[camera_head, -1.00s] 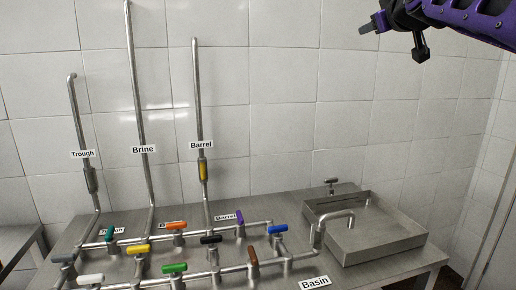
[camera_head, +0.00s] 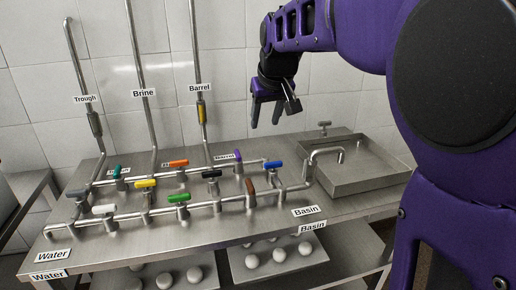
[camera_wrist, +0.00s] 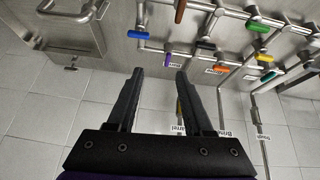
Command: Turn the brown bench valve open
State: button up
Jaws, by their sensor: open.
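The brown bench valve (camera_head: 250,191) is a brown lever on the front pipe of the metal bench, near its right end. In the head view its handle stands nearly upright in the picture, crosswise to the pipe. In the wrist view the brown handle (camera_wrist: 180,11) shows at the top edge, partly cut off. My gripper (camera_head: 265,123) is open and empty, fingers pointing down, above and behind the valves near the wall. In the wrist view its two fingers (camera_wrist: 160,75) are spread, well apart from the brown handle.
Close around the brown handle are a blue (camera_head: 272,165), a purple (camera_head: 238,156) and a black (camera_head: 211,174) handle. A green handle (camera_head: 179,198) lies left on the front pipe. The basin (camera_head: 372,184) is at right. Tall pipes (camera_head: 198,80) rise at the wall.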

jog(key=s+a+f+g, duration=0.2)
jog(key=s+f, duration=0.1)
jog(key=f, duration=0.2)
jog(key=b, duration=0.2)
send_near(250, 184)
jog(key=shift+m, duration=0.3)
jog(key=x, duration=0.8)
jog(key=shift+w+f, duration=0.15)
jog(key=shift+f, duration=0.15)
grip_shut()
